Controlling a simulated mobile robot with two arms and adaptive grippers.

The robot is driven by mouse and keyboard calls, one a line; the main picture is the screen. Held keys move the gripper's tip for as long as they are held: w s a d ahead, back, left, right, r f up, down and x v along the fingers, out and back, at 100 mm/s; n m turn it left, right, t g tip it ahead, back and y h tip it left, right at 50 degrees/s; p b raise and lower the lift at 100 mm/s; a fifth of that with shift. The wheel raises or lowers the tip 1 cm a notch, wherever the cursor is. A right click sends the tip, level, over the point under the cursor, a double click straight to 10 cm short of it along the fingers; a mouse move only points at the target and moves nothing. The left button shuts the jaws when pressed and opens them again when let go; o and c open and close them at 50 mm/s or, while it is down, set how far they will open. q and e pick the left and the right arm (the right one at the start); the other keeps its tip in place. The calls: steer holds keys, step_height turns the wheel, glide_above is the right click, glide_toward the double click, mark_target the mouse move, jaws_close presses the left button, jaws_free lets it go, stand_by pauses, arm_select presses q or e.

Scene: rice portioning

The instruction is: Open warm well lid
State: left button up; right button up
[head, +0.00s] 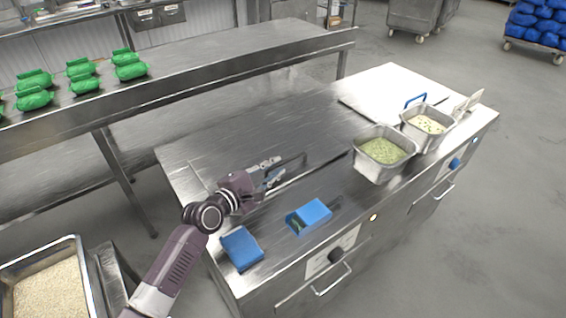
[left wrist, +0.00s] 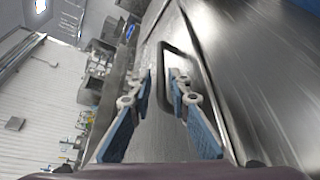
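The warm well lid (head: 235,148) appears as a flat steel panel in the counter top, lying level and flush; its exact edges are hard to make out among the reflections. In the left wrist view a long loop handle (left wrist: 163,52) stands on the steel surface. My left gripper (head: 273,170) is low over the counter, close to the handle. In the left wrist view its blue-padded fingers (left wrist: 163,85) are apart, with the handle just beyond and partly behind the right finger. I cannot tell whether they touch it. My right gripper is not in view.
Two steel pans, one of green food (head: 367,166) and one of pale food (head: 406,128), stand to the right. A blue block (head: 242,248) and an open blue box (head: 312,212) sit near the front edge. A rice bin (head: 82,262) is lower left. Green bags (head: 34,99) lie on the back table.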

mark_target(278, 165)
arm_select(q)
steer(key=shift+x, duration=2.15)
jaws_close()
